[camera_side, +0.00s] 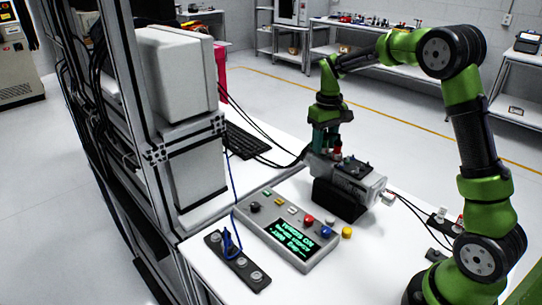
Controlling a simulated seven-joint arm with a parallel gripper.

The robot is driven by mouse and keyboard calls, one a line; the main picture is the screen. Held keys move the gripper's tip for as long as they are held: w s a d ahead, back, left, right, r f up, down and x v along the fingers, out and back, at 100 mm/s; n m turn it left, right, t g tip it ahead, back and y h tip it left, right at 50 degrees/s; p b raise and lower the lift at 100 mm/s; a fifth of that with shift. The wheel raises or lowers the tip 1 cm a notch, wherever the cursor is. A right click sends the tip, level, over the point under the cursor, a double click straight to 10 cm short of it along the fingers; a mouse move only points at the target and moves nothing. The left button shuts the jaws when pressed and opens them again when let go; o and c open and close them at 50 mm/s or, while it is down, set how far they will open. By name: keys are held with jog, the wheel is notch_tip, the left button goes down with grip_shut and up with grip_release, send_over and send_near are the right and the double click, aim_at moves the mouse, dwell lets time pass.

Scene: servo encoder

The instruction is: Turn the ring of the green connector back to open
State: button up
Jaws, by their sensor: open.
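The grey servo motor (357,180) lies on a black stand (337,200) on the white table. My gripper (325,148) points down at the motor's far left end, low over it. It is open. The green connector cannot be made out for certain; my fingers and the small scale hide that spot. A small red part shows beside the fingers. I cannot tell whether the fingers touch the connector, or how its ring is turned.
A grey control box (290,232) with a lit display and coloured buttons stands in front of the motor. A black strip (237,261) with round sockets and a blue cable lies at front left. A keyboard (243,140) and black cables lie behind. A rack frame stands at left.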

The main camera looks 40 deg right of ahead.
jog(key=c, duration=0.6)
jog(key=n, duration=0.5)
jog(key=shift+n, duration=0.3)
jog(key=o, duration=0.6)
jog(key=shift+r, duration=0.15)
